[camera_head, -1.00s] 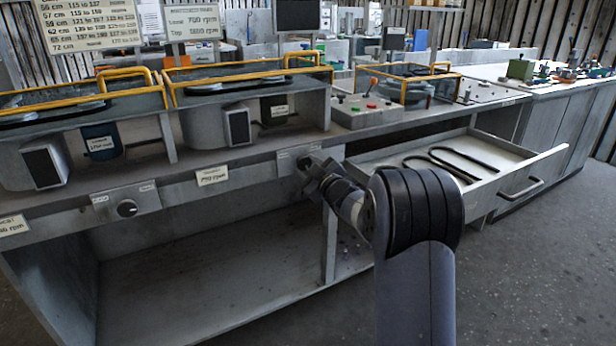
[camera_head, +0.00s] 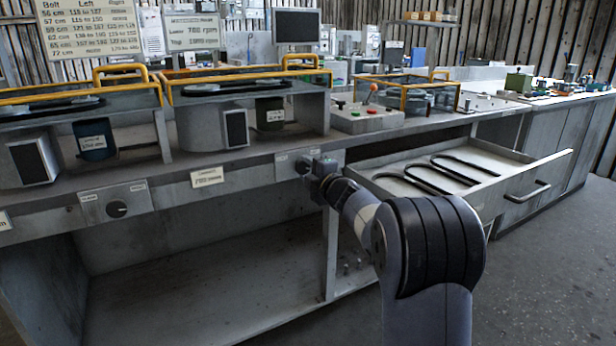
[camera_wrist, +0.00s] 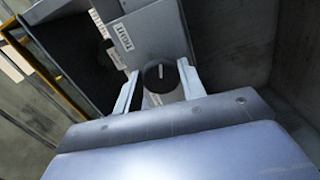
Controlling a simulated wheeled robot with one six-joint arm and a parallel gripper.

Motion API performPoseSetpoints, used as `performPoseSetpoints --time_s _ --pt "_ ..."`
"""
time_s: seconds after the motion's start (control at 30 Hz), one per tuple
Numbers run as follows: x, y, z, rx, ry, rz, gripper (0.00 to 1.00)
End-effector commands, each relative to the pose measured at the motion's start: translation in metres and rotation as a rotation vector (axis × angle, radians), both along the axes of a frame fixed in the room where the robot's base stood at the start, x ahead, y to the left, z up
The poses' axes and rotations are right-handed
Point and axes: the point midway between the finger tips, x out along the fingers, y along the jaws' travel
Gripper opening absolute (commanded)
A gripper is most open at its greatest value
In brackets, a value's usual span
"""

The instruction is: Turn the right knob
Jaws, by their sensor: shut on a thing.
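The right knob (camera_head: 303,166) sits on a small grey panel (camera_head: 326,158) on the bench's front face. In the head view my gripper (camera_head: 313,169) meets it from the front and partly hides it. In the wrist view the knob (camera_wrist: 160,76) is dark and round, with a pale pointer line running up the picture. The two pale fingers stand on either side of it, and my gripper (camera_wrist: 157,82) is shut on it. The left knob (camera_head: 117,209) is on a like panel further left, with nothing touching it.
An open drawer (camera_head: 526,178) holding dark looped belts (camera_head: 440,175) juts out to the right of my arm. Yellow-framed housings (camera_head: 247,75) and a button box (camera_head: 366,120) stand on the bench. An open recess (camera_head: 200,280) lies below; floor at right is clear.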

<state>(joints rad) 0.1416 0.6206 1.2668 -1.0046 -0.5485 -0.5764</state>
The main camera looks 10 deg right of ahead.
Motion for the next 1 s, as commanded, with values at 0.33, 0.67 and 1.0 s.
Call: performPoseSetpoints --time_s 0.33,0.67,1.0 --pt "-0.0001 0.0002 -0.0004 -0.13 -0.041 0.0 0.16" --pt "-0.0001 0.0002 0.0002 -0.151 -0.048 0.0 0.16" --pt "0.0 0.0001 0.0002 -0.15 -0.048 0.0 0.48"
